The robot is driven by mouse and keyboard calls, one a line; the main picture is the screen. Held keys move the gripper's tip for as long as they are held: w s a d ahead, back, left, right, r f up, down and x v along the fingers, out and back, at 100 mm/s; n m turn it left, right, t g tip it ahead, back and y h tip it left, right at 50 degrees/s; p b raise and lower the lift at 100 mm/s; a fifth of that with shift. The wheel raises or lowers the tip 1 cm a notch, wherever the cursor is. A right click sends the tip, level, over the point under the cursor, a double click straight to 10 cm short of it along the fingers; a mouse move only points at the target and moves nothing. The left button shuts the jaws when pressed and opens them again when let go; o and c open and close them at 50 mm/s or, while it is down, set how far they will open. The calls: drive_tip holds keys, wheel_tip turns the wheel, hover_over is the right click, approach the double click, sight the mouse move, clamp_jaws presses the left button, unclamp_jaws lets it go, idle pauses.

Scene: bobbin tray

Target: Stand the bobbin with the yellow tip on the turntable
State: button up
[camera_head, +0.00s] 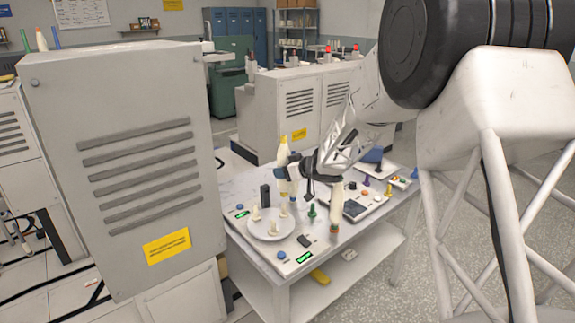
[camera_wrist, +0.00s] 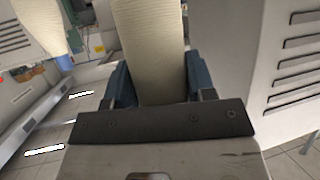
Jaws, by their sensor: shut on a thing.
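The cream bobbin with the yellow tip (camera_head: 283,157) is held upright in my gripper (camera_head: 291,171), its yellow end up. My gripper is shut on it; in the wrist view the cream yarn body (camera_wrist: 150,45) sits between the blue fingers, and its tip is out of that picture. The turntable (camera_head: 270,236) is a round white plate with several short cream pegs. The bobbin hangs over its back right part. Whether its lower end touches a peg is too small to tell.
A black block (camera_head: 265,194) stands behind the plate. Small coloured pegs and a dark panel (camera_head: 355,208) lie to the right. A tall grey cabinet (camera_head: 125,150) rises on the left.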

sight(286, 189)
drive_tip(key=shift+s+f, duration=0.1)
drive_tip(key=shift+s, duration=0.1)
drive_tip(key=shift+f, duration=0.15)
drive_tip(key=shift+f, duration=1.1)
drive_tip(key=shift+f, duration=2.5)
idle(0.6)
idle(0.4)
drive_tip(key=o, duration=1)
drive_tip(key=shift+o, duration=0.2)
